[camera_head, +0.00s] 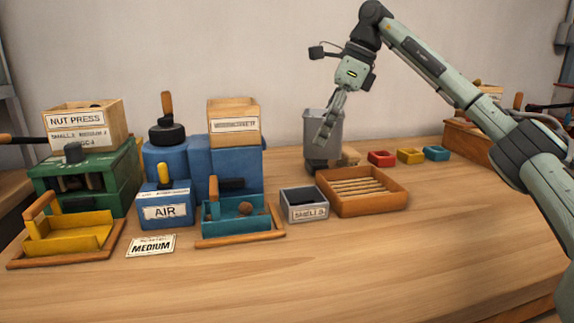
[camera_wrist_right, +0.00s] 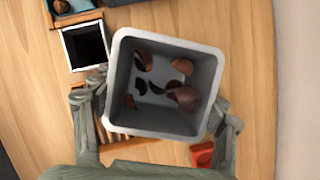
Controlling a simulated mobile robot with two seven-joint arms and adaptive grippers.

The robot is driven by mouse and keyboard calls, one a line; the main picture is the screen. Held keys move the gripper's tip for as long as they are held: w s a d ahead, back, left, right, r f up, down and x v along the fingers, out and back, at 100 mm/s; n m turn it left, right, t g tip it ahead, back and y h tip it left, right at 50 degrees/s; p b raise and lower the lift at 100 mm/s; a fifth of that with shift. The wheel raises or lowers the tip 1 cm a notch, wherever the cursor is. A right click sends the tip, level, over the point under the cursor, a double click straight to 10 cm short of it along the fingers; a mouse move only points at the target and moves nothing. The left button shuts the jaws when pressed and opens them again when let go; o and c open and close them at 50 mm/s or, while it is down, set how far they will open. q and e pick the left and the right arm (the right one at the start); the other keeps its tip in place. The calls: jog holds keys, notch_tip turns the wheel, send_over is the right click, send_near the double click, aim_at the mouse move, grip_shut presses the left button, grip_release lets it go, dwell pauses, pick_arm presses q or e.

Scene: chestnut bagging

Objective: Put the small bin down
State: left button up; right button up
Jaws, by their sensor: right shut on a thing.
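The small bin (camera_head: 309,128) is grey, square-mouthed and roughly upright, behind the slatted wooden tray. My right gripper (camera_head: 327,131) is shut on it, with a finger on either side in the right wrist view. That view looks down into the bin (camera_wrist_right: 165,118), where several brown pieces, like chestnuts or shell bits, lie on the floor. A dark rounded thing shows below the bin in the head view; whether the bin touches it or the table is hard to tell. My left gripper is not in view.
The slatted wooden tray (camera_head: 407,190) and a grey box labelled SHELLS (camera_head: 306,212) stand in front of the bin. Blue machinery (camera_head: 236,165) stands left. The front right table is clear.

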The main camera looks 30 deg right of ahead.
jog(key=w+a, duration=0.1)
jog(key=a, duration=0.5)
jog(key=shift+w, duration=0.3)
jog(key=x, duration=0.2)
jog(key=shift+s+f, duration=0.15)
jog(key=shift+f, duration=0.3)
jog(key=shift+c, duration=0.6)
jog(key=shift+a+f, duration=0.1)
jog(key=shift+f, duration=0.35)
jog(key=f, duration=0.3)
jog(key=shift+a+f, duration=0.1)
jog(key=shift+a, duration=0.15)
jog(key=shift+a+f, duration=0.1)
jog(key=shift+f, duration=0.1)
jog(key=o, duration=1.4)
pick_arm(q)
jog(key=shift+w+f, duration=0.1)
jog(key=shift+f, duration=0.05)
